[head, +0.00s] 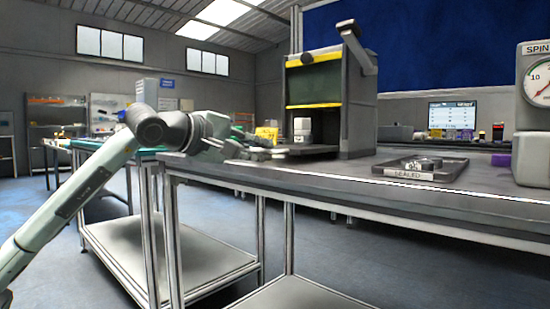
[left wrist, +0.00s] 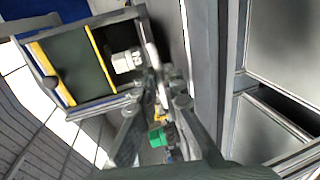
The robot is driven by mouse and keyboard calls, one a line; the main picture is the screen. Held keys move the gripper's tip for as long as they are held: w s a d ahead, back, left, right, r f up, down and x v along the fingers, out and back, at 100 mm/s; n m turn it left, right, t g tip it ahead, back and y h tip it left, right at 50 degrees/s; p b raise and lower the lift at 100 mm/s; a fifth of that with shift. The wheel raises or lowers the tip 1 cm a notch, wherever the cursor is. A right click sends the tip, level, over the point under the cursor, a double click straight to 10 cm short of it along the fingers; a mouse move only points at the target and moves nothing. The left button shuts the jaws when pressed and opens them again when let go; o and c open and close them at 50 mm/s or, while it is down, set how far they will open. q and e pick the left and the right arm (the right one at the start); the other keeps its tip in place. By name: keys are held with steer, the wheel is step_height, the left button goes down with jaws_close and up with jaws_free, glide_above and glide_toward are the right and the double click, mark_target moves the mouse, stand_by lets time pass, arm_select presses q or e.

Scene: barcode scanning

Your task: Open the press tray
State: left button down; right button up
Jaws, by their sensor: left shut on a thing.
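The press (head: 330,78) stands on the workbench, a dark box with yellow stripes and a raised lever on its right side. In the left wrist view the press (left wrist: 75,65) lies sideways, with the white block (left wrist: 126,61) near the fingertips (left wrist: 158,78). The fingers hide the grip itself. My right gripper is not in view.
A dark "SEALED" tray (head: 420,168) lies on the bench to the right. A dial gauge labelled "SPIN" (head: 536,85) stands at the right edge. The bench front between gripper and dark tray is clear.

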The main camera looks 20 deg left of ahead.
arm_select(q)
steer(key=shift+a, duration=0.1)
steer(key=c, duration=1.9)
jaws_free()
steer(key=v, duration=1.2)
